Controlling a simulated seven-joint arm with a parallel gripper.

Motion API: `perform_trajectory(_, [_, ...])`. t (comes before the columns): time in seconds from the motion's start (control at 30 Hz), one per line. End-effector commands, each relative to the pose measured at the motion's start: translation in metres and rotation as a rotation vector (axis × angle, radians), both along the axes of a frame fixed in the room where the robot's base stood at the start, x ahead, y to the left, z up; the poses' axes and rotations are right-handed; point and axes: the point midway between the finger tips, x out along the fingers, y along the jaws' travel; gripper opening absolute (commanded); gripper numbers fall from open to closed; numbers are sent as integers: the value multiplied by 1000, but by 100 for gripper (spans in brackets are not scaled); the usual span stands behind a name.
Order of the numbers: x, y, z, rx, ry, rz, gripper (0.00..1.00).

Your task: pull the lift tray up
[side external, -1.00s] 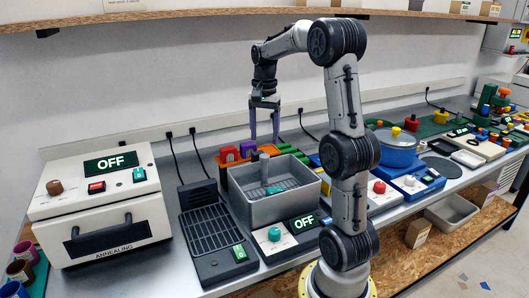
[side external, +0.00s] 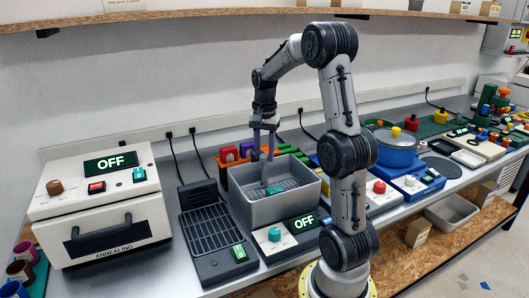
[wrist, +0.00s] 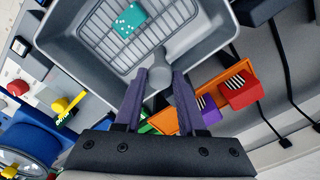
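The lift tray (wrist: 105,30), a wire grid, lies low inside the grey tank (side external: 250,210). Its grey upright handle with a rounded knob (wrist: 158,76) rises at the tank's back wall. A teal piece with white dots (wrist: 130,20) rests on the grid; it also shows in the side view (side external: 275,190). My gripper (wrist: 160,73) is open, with a purple finger on either side of the knob and gaps visible between. In the side view my gripper (side external: 263,158) points down at the handle and partly hides it.
Behind the tank stands an orange bin (wrist: 205,92) with red and purple blocks, close to my fingers. A control box (side external: 285,235) reading OFF sits in front of the tank. A black grille unit (side external: 210,235) is left, a blue pot (side external: 395,150) right.

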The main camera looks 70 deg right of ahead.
Motion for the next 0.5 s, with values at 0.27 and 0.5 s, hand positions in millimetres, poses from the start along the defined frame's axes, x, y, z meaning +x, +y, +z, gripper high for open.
perform_trajectory(0.27, [0,0,0,0,0,0,0])
perform_trajectory(0.5, [0,0,0,-1,0,0,0])
